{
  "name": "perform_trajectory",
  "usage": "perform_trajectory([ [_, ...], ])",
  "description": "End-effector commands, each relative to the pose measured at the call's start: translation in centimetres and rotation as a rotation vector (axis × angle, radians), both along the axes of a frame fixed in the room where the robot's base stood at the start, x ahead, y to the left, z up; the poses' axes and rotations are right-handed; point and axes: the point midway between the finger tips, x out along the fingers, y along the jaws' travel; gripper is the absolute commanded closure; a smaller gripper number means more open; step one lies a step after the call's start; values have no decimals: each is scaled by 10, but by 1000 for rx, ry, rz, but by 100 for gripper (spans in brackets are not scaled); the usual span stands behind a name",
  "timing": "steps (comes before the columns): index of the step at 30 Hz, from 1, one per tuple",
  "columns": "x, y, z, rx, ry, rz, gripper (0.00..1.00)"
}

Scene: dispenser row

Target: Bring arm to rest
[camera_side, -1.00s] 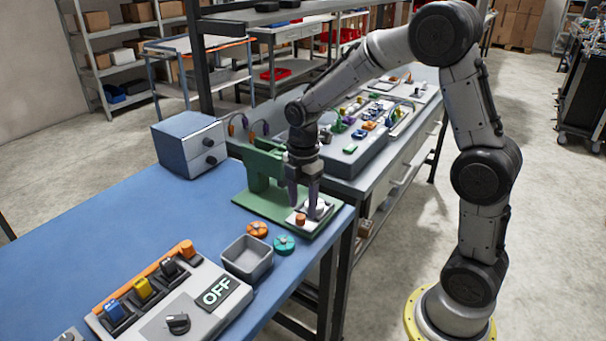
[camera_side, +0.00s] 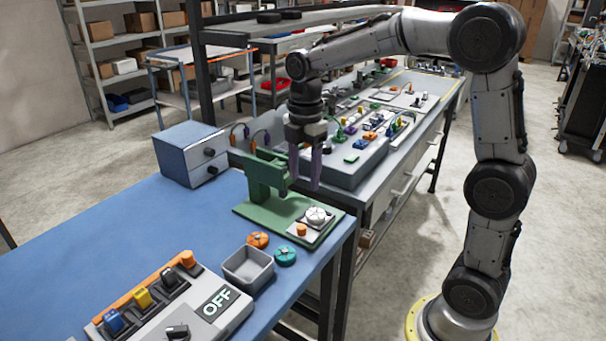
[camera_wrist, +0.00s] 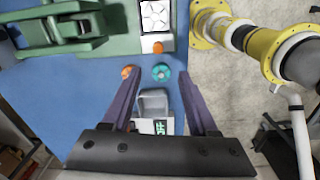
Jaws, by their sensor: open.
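My gripper (camera_side: 306,172) is open and empty, with its fingers pointing down in the air above the green press-like fixture (camera_side: 262,208). In the wrist view its two purple fingers (camera_wrist: 158,108) stand wide apart with nothing between them. A white round piece (camera_side: 316,215) sits on a pale plate on the fixture's base, next to an orange knob (camera_side: 301,230). In the wrist view the orange knob (camera_wrist: 158,47) shows at the plate's near edge.
An orange disc (camera_side: 258,240) and a teal disc (camera_side: 285,255) lie beside a grey bin (camera_side: 247,267). A switch panel (camera_side: 172,305) with an OFF sign is at the front. A blue drawer box (camera_side: 184,155) stands behind. The blue table's left middle is clear.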

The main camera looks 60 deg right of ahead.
Motion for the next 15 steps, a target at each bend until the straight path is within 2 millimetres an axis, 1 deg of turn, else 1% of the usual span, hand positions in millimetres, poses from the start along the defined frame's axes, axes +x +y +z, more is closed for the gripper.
perform_trajectory([
  [2, -1, 2, 5, -1, -15, 6, 41],
  [5, -6, 7, 24, -8, -65, 17, 41],
  [8, -29, 15, 46, -14, -124, 32, 41],
  [10, -50, 22, 59, -14, -173, 9, 41],
  [12, -73, 28, 67, -7, -221, -54, 41],
  [14, -93, 32, 71, 6, -263, -131, 41],
  [15, -106, 35, 72, 18, -289, -191, 41],
])
